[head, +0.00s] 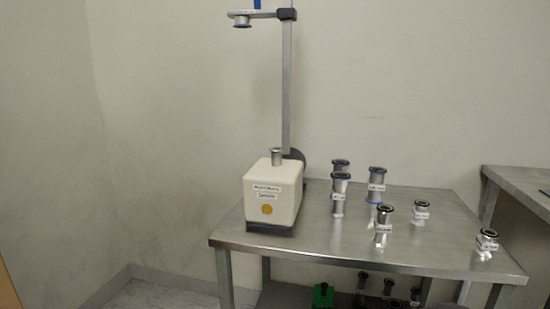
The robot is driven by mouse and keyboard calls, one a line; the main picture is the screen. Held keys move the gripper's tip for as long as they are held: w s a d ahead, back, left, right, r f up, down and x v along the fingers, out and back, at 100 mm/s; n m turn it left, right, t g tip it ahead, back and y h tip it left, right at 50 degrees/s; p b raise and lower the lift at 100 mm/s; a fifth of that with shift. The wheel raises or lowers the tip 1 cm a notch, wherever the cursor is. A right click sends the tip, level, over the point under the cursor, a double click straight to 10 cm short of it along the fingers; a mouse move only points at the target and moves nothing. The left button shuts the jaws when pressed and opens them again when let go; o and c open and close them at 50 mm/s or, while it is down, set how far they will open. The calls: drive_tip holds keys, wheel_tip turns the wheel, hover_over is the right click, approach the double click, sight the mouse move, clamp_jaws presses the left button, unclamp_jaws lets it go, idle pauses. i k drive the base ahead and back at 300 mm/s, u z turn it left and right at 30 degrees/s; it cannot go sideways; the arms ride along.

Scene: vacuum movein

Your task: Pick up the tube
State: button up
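Several metal tube pieces with dark flanged rims stand on the steel table (310,240), and I cannot tell which one is the task's tube. A tall tube (339,198) with a blue ring stands left of centre, with another tube (341,166) partly hidden behind it. A tall tube (377,180) stands to their right. Shorter labelled tubes stand nearer the front (383,228) and to the right (420,213). A short fitting (487,244) sits near the right edge. My gripper is not in view.
A white box-shaped device (272,195) with a metal port on top stands at the table's left. Behind it rises a grey post (287,90) with a side arm (250,14). A lower shelf holds a green object (323,296) and dark fittings. Another table (520,185) is at right.

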sight(421, 212)
drive_tip(key=u, duration=0.05)
drive_tip(key=k, duration=0.45)
drive_tip(key=z, duration=0.8)
drive_tip(key=i, duration=0.75)
drive_tip(key=u, duration=0.85)
